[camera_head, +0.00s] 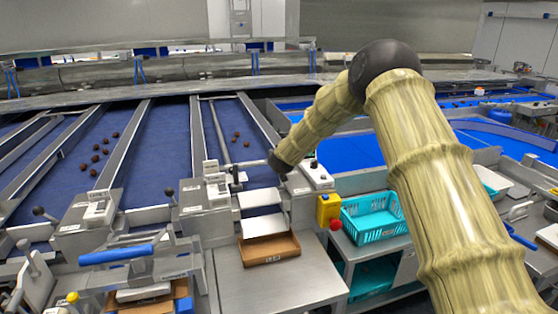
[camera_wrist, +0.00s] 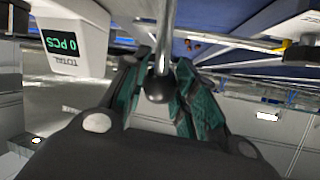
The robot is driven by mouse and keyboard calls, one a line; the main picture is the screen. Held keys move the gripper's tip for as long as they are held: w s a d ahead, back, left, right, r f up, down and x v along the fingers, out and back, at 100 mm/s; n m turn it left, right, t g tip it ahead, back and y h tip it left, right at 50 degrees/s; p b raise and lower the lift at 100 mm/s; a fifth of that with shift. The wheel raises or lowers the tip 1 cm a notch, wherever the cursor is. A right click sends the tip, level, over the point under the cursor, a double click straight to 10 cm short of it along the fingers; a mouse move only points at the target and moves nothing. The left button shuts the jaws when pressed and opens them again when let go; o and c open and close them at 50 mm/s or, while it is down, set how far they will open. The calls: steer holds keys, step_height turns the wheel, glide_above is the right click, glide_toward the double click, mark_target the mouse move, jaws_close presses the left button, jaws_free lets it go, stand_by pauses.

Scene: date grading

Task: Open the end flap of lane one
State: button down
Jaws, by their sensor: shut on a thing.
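In the wrist view my gripper (camera_wrist: 165,72) has its green-padded fingers closed around a lever (camera_wrist: 166,30), a metal rod ending in a black ball knob (camera_wrist: 158,90). In the head view my arm reaches down to the end of the rightmost dark-blue lane (camera_head: 222,118); the fingers are small and hard to make out there. Pale metal plates (camera_head: 263,225) at that lane's end slope down towards a cardboard box (camera_head: 270,250). I cannot tell how far the flap itself is turned.
Neighbouring lanes have similar black-knobbed levers (camera_head: 169,192). Several dates (camera_head: 95,157) lie on the belts. A counter reading 0 PCS (camera_wrist: 62,42) is close beside my gripper. A yellow box with a red button (camera_head: 330,210) and a turquoise crate (camera_head: 373,222) stand at the right.

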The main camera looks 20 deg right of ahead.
steer(key=shift+w+d+r, duration=0.1)
steer(key=shift+w+r, duration=0.05)
steer(key=shift+w, duration=0.2)
stand_by(0.3)
steer(key=c, duration=1.3)
jaws_free()
steer(key=shift+o, duration=1)
steer(key=shift+f, duration=0.2)
steer(key=shift+s, duration=0.1)
steer(key=v, duration=1.2)
